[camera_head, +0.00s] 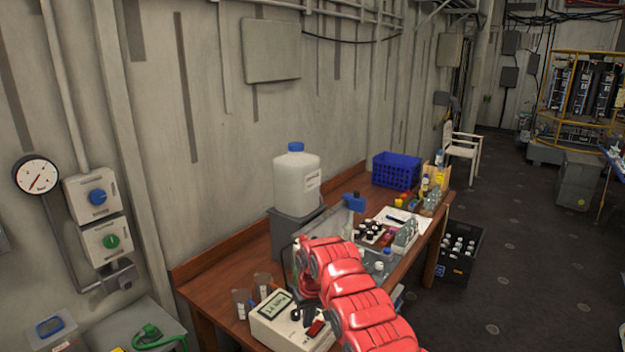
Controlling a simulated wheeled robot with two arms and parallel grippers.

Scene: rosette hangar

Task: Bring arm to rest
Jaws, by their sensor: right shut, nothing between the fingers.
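My right arm, red and segmented, comes in from the bottom right and bends over the front of the wooden bench. My right gripper (303,315) is dark and small at the arm's end, pointing down just over or in front of the white meter (277,323). It is shut and empty. Whether it touches the meter I cannot tell. The arm hides part of the bench and some of the things behind it. My left arm and gripper are not in view.
The bench (222,262) carries a white jug (297,178) with a blue cap, a blue basket (396,170), beakers (242,303) and several small bottles. A black crate (459,248) of bottles stands on the floor beside it. The floor (510,260) to the right is open.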

